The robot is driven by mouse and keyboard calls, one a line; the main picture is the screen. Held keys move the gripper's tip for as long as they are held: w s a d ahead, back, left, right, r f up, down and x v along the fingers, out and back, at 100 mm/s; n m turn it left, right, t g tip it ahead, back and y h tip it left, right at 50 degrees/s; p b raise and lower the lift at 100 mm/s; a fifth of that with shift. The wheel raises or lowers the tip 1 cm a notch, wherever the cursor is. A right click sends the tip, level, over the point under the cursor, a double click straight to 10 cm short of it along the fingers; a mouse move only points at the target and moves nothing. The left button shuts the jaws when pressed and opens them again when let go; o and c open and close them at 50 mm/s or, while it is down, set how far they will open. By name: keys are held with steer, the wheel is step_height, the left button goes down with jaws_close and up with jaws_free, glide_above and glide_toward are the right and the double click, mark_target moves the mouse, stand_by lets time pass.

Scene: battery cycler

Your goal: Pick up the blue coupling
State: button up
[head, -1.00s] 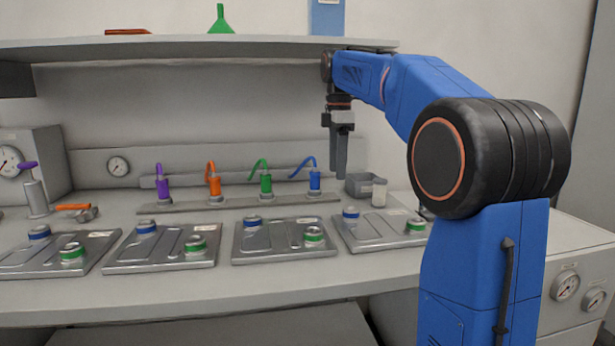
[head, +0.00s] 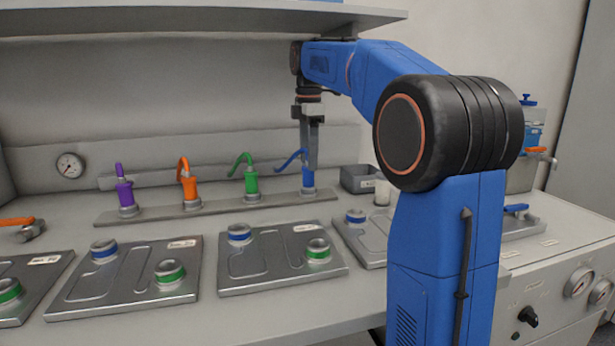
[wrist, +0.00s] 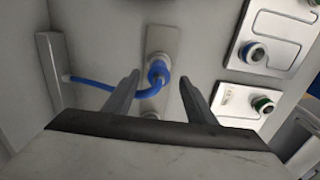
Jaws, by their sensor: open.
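The blue coupling (head: 308,178) stands upright in a socket at the right end of the grey rail, with a curved blue hose at its top. It also shows in the wrist view (wrist: 158,72), between and beyond my fingertips, with its hose running left. My gripper (head: 312,165) points down just above the coupling in the head view. In the wrist view my gripper (wrist: 160,78) has its two fingers spread apart with nothing held. The fingers partly cover the coupling's top in the head view, and I cannot tell the exact gap between them.
Green (head: 252,186), orange (head: 189,188) and purple (head: 126,195) couplings stand left along the rail (head: 155,213). A grey bin (head: 358,179) and a small pale cup (head: 382,192) sit right. Metal plates with ringed ports (head: 283,262) lie in front. A shelf (head: 200,20) hangs above.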

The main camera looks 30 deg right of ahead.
steer(key=shift+w+f, duration=0.1)
steer(key=shift+f, duration=2.05)
steer(key=c, duration=1.2)
steer(key=shift+c, duration=0.2)
steer(key=shift+r, duration=1.6)
steer(key=shift+s+r, duration=0.2)
steer(key=s+a, duration=0.1)
steer(key=s, duration=0.7)
steer(key=s+a, duration=0.2)
steer(key=s, duration=0.7)
steer(key=shift+s+a, duration=0.15)
steer(key=shift+a, duration=0.15)
